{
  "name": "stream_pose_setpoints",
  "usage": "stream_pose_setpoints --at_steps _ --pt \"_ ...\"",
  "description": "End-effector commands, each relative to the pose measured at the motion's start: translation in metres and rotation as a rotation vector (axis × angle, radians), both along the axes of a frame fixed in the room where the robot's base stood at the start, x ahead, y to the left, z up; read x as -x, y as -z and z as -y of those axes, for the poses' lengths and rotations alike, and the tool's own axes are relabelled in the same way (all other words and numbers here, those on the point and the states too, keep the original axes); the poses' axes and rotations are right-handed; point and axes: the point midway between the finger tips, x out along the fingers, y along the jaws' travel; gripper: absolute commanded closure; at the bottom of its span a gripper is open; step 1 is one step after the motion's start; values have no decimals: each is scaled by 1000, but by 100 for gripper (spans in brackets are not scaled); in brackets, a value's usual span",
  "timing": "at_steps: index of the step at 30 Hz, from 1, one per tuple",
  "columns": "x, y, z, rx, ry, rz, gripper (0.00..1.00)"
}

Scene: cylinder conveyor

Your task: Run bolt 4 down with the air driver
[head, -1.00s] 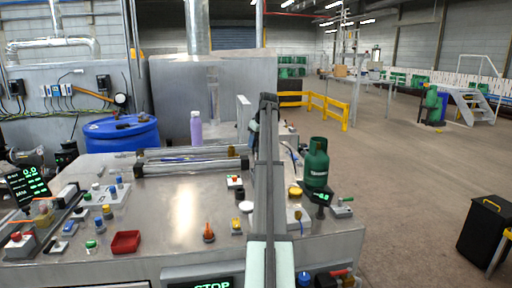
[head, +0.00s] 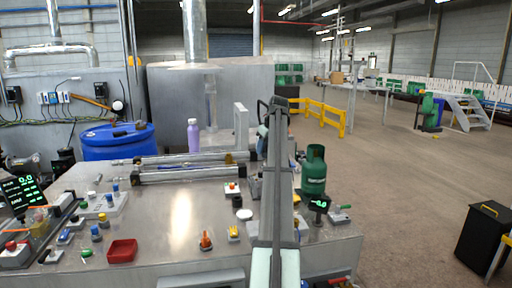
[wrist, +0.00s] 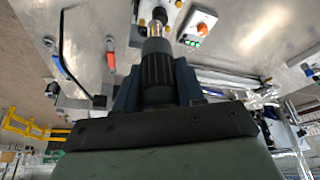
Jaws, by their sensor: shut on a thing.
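In the wrist view my gripper (wrist: 157,85) is shut, its two blue-grey fingers on either side of a dark ribbed cylinder (wrist: 157,68) with a bright metal nose, which looks like the air driver. The nose points away from the palm, towards a cluster of small brass-coloured round parts (wrist: 168,26) near the top edge. I cannot tell which is bolt 4, or whether the nose touches one. In the head view my arm stands in front of the steel table (head: 160,215) and hides part of the work area; the fingertips are not clear there.
A lavender bottle (head: 193,135) stands at the back. Bare steel lies mid-table.

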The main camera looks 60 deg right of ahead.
Motion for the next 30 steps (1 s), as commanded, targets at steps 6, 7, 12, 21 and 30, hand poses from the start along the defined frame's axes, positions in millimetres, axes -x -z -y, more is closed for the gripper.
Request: stream_pose_setpoints --at_steps 6,7,12,21,30 --pt "12 4 0 -1 0 0 98" --pt "12 5 0 -1 0 0 98" --pt "12 15 -1 -1 0 0 98" --pt "12 37 -1 -1 0 0 98" --pt "11 50 0 -1 0 0 98"
